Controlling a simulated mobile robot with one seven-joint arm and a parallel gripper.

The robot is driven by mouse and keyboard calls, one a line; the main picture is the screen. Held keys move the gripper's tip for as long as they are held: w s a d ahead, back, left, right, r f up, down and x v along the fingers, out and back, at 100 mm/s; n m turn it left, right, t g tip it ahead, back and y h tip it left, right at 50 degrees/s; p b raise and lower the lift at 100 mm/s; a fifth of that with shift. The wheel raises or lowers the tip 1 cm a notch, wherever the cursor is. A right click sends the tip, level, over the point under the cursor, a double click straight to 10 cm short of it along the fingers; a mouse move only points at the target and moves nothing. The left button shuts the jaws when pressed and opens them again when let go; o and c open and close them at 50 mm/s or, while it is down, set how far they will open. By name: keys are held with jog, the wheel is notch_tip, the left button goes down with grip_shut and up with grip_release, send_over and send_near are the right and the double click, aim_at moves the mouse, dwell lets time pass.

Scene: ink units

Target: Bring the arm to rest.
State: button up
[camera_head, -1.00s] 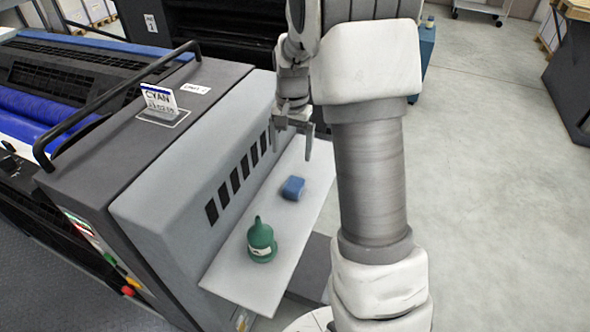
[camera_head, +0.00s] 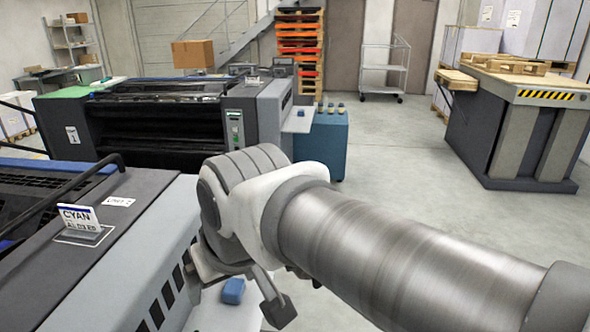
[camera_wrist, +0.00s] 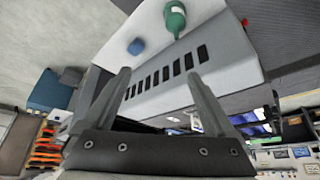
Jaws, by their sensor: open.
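My gripper (camera_wrist: 157,77) is open and empty in the wrist view, its two fingers well apart with nothing between them. It hangs in the air over the side of the near printing unit. My arm (camera_head: 370,245) reaches in from the lower right of the head view and hides part of the near unit's side shelf.
A CYAN card (camera_head: 80,217) stands on the unit. A teal cabinet (camera_head: 322,145) stands beyond.

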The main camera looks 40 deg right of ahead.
jog(key=shift+s+a+f+n, duration=0.15)
jog(key=shift+s+f+n, duration=0.2)
jog(key=shift+s, duration=0.2)
notch_tip(320, 180, up, 4)
jog(key=p, duration=0.4)
dwell(0.7)
